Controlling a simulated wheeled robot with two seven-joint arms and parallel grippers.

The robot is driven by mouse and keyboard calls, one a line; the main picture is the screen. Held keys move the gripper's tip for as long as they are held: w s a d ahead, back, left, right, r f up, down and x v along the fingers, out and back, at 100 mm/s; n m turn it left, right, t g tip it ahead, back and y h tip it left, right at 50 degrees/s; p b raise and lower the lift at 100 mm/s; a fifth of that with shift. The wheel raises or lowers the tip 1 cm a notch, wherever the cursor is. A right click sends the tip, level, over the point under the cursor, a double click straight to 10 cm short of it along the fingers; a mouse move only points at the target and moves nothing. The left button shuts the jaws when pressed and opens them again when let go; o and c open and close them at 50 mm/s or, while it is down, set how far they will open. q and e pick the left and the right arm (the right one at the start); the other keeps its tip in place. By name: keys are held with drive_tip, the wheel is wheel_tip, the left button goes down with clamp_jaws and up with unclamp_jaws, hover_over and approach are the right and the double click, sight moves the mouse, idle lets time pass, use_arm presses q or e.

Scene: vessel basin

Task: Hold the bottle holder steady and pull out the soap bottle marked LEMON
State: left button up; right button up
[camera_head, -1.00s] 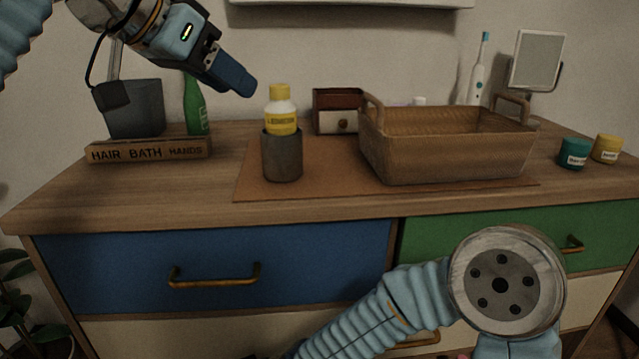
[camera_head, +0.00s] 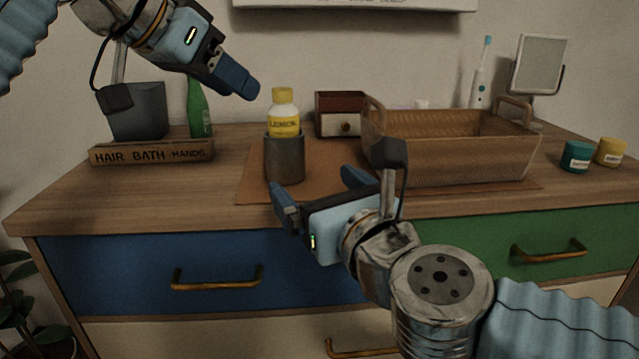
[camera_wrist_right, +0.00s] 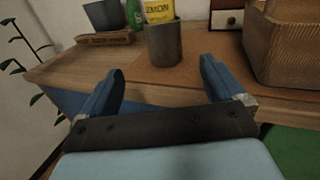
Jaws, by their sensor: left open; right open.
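The soap bottle (camera_head: 284,116), with a yellow cap and a yellow label reading LEMON, stands upright in the grey cylindrical bottle holder (camera_head: 285,160) on the brown mat. Its lower part is hidden inside the holder. In the right wrist view the holder (camera_wrist_right: 164,46) and bottle label (camera_wrist_right: 158,10) show beyond the fingers, with the bottle top cut off. My right gripper (camera_head: 316,184) is open and empty, in front of the holder and apart from it. It also shows in the right wrist view (camera_wrist_right: 160,82). My left gripper (camera_head: 245,88) is open and empty, above and left of the bottle.
A wicker basket (camera_head: 445,165) stands right of the holder, with a small drawer box (camera_head: 340,115) behind. A HAIR BATH HANDS block (camera_head: 150,152), dark container (camera_head: 138,112) and green bottle (camera_head: 199,108) stand left. Teal (camera_head: 576,157) and yellow (camera_head: 610,153) jars stand at right.

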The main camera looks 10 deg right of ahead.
sight(292, 158)
drive_tip(key=shift+m, duration=0.3)
drive_tip(key=x, duration=1.3)
drive_tip(key=shift+w+d, duration=0.3)
drive_tip(key=shift+w, duration=0.15)
drive_tip(key=c, duration=1.1)
use_arm(q)
drive_tip(key=shift+o, duration=0.4)
